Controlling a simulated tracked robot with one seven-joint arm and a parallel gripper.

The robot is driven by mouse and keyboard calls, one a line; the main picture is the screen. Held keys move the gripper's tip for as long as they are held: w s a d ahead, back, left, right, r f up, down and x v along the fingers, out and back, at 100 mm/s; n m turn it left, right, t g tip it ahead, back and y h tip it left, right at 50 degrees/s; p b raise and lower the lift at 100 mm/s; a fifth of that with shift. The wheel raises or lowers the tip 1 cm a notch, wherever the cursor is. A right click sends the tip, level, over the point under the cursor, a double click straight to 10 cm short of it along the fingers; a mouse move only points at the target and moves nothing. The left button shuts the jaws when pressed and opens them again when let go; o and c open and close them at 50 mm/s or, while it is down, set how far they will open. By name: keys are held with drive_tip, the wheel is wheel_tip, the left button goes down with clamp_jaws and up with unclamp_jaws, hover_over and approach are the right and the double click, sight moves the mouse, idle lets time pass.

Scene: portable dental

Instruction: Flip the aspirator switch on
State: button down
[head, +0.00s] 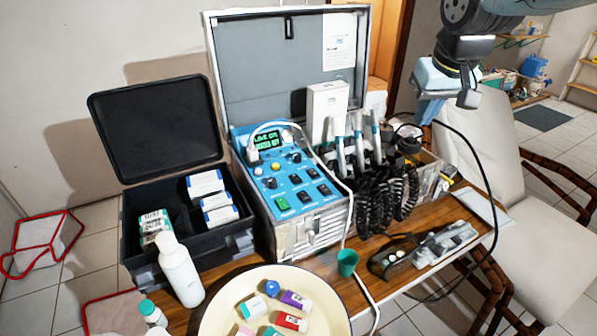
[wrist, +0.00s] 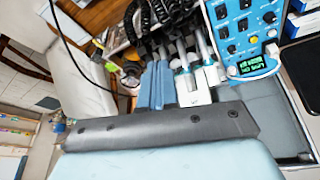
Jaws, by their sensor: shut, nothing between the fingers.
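The blue control panel (head: 283,170) of the dental unit carries several dark rocker switches (head: 313,173), one green rocker (head: 281,203), round knobs and a lit green display (head: 267,141). The labels are too small to read, so I cannot tell which switch is the aspirator's. The panel also shows upside down at the upper right of the wrist view (wrist: 232,38). My gripper (head: 426,118) hangs at the upper right of the head view, well apart from the panel. Its blue fingers (wrist: 158,68) are shut together and empty in the wrist view.
Handpieces (head: 359,140) with black coiled cords stand right of the panel, beside a white box (head: 327,108). The raised case lid (head: 285,65) stands behind. An open black case (head: 185,210) lies left. A cream bowl (head: 225,318) and green cup (head: 347,262) are in front.

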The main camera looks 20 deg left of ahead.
drive_tip(key=w+a+f+n+g, duration=0.1)
drive_tip(key=w+a+f+n, duration=0.2)
drive_tip(key=a, duration=1)
drive_tip(key=n+y, duration=0.1)
hover_over(297, 179)
drive_tip(key=s+d, duration=0.2)
wheel_tip(297, 179, down, 6)
drive_tip(key=f, duration=0.1)
drive_tip(key=shift+r+g, duration=0.25)
drive_tip(key=shift+g, duration=0.15)
drive_tip(key=x, duration=0.8)
drive_tip(key=d+x, duration=0.1)
drive_tip(key=x, duration=0.4)
drive_tip(key=shift+s+f, duration=0.2)
drive_tip(key=shift+s, duration=0.2)
drive_tip(key=shift+f, duration=0.35)
